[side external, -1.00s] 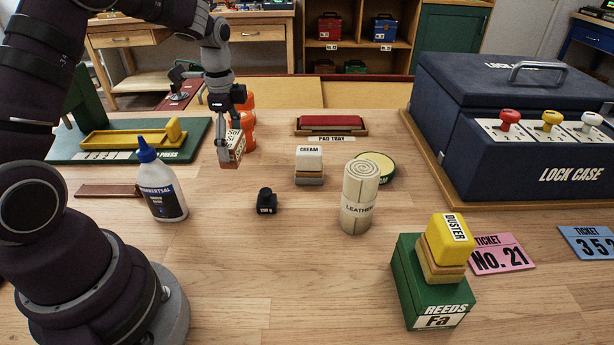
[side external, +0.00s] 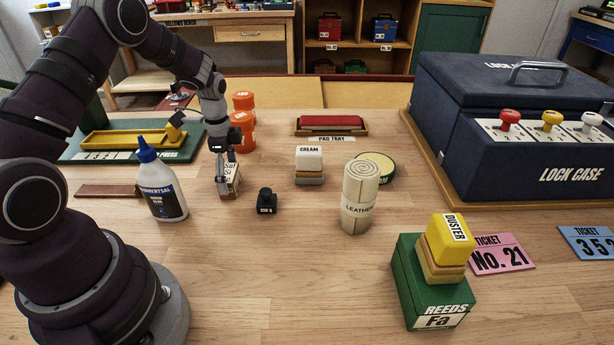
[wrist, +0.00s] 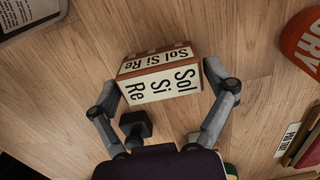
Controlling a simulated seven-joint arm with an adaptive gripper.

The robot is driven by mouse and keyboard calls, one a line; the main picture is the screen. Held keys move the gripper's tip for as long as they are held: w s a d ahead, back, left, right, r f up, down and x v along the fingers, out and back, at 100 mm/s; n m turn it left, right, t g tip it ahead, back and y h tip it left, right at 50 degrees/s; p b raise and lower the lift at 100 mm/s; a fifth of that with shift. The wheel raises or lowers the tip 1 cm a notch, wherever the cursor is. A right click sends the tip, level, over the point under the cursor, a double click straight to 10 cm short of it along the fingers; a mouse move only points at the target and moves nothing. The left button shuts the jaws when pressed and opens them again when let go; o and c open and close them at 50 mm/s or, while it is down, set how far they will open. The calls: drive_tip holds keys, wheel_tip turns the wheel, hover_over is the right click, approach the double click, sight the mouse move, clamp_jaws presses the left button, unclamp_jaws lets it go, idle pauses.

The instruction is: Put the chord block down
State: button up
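The chord block (side external: 233,178) is a small brown block with white faces lettered "Sol Si Re". It stands at or very near the tabletop, left of the black piece. In the wrist view the chord block (wrist: 164,82) lies between the two fingers, with a white face toward the camera. My gripper (side external: 224,192) points down at the block; in the wrist view my gripper (wrist: 163,80) has a finger against each end of it. Part of the block is hidden behind a finger in the side view.
A small black piece (side external: 266,201) is just right of the block. A glue bottle (side external: 160,185) stands to the left, orange containers (side external: 243,130) behind. The cream block (side external: 309,162) and leather roll (side external: 359,198) stand further right. The front table middle is clear.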

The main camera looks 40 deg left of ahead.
sight(228, 173)
drive_tip(key=shift+o, duration=0.8)
drive_tip(key=shift+r, duration=0.1)
wheel_tip(228, 173, up, 12)
drive_tip(key=s+d+r+n+t, duration=0.5)
drive_tip(key=s+d+r+n, duration=0.2)
drive_tip(key=d, duration=0.7)
drive_tip(key=s+n, duration=0.2)
drive_tip(key=s, duration=0.1)
drive_tip(key=shift+s+r+t, duration=0.2)
drive_tip(key=shift+t, duration=0.1)
